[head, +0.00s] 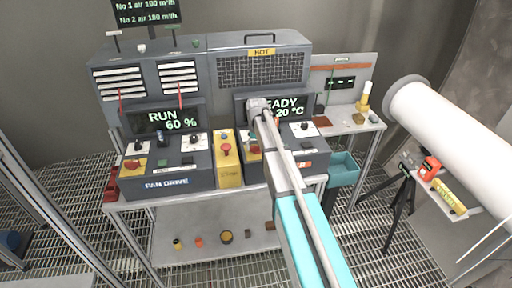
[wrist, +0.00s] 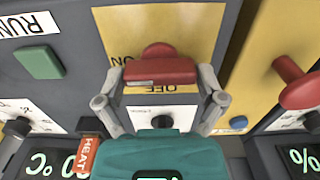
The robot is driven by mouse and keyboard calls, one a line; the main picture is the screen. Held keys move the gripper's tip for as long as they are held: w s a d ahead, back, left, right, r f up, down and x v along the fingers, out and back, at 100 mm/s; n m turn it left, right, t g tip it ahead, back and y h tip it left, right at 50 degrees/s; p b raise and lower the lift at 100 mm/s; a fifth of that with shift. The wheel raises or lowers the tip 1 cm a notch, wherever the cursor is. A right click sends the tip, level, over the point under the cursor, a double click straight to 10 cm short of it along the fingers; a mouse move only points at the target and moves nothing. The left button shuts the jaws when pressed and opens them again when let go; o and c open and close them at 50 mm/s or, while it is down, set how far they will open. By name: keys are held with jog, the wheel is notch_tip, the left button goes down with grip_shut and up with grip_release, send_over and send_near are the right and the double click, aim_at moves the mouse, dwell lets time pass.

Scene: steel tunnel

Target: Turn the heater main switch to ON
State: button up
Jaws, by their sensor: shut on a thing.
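The heater main switch has a red handle (wrist: 160,72) on a yellow plate (wrist: 205,22) in the wrist view, where the labels appear upside down. The handle's bar lies straight across the picture, close over the word OFF. The word ON shows to the upper left of it. My gripper (wrist: 163,80) has one finger at each end of the bar and is shut on it. The heater display (head: 290,107) reads READY 20 °C, partly covered by my arm.
A yellow post (head: 228,170) with a red button (head: 226,149) stands just left of the heater box. The fan drive box (head: 170,183) is further left, its display (head: 163,119) reading RUN 60 %. In the wrist view a green button (wrist: 39,62) sits left of the switch.

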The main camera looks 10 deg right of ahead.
dwell(0.3)
jog(key=o, duration=0.8)
jog(key=s+f+b, duration=0.2)
jog(key=s, duration=0.7)
jog(key=s+f+b, duration=0.1)
jog(key=s, duration=0.9)
jog(key=s+f+b, duration=0.2)
jog(key=s, duration=0.8)
jog(key=shift+s+a+f+b, duration=0.1)
jog(key=shift+a+f+b, duration=0.05)
jog(key=shift+f+b, duration=0.2)
